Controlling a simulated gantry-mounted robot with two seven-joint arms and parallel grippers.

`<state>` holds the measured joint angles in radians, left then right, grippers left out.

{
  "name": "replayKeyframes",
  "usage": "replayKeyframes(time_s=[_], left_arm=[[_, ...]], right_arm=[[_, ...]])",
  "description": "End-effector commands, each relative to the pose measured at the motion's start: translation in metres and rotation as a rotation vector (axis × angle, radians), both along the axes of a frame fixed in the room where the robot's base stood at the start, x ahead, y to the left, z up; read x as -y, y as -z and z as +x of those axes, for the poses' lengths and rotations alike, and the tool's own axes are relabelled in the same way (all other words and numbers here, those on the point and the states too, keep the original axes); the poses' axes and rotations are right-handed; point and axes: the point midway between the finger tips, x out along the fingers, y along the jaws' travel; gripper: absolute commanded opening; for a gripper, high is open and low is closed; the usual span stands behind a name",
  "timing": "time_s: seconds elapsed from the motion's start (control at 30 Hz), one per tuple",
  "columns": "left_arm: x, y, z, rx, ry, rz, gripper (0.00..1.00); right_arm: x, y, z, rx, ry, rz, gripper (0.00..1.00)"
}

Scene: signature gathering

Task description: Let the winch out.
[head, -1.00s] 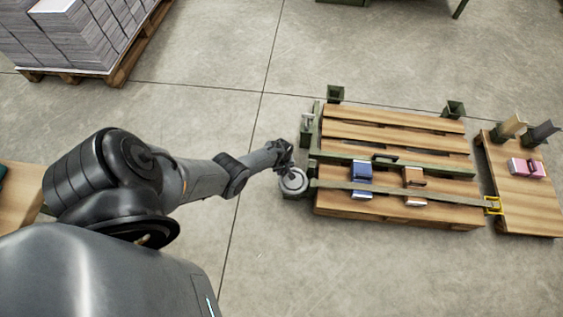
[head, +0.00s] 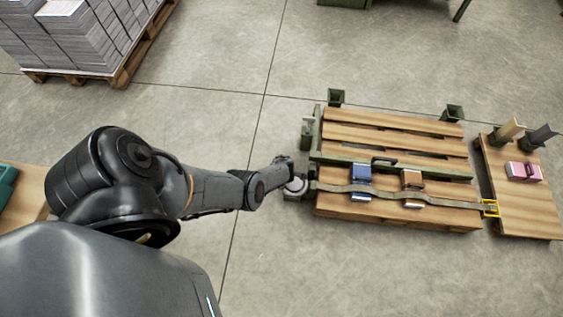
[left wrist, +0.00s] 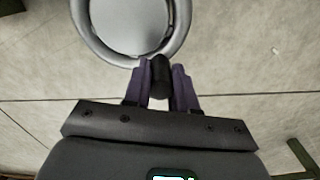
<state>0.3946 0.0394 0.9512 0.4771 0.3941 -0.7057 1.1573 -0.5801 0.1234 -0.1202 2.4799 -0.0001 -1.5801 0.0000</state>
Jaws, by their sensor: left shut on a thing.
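The winch (head: 295,188) has a round grey handwheel and stands at the left edge of the pallet. My left gripper (head: 284,166) is at the wheel's upper-left rim. In the left wrist view, the gripper (left wrist: 161,76) has its purple fingers shut on the dark crank knob (left wrist: 160,78) beside the wheel rim (left wrist: 83,30). The strap looks wavy and slack. My right gripper is not in view.
The wooden pallet (head: 395,131) carries a green rail and green corner posts. A smaller board (head: 530,203) at right holds a pink item (head: 523,171) and stands. Stacked paper (head: 88,38) sits at upper left. The floor between is clear.

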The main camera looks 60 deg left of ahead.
Motion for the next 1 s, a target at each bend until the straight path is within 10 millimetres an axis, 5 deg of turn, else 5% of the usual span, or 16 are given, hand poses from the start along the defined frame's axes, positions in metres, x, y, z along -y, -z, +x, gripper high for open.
replayKeyframes(time_s=[1.0], left_arm=[[0.048, 0.002, 0.022, 0.002, -0.895, -0.002, 0.0]], right_arm=[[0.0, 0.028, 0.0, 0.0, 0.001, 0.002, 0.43]])
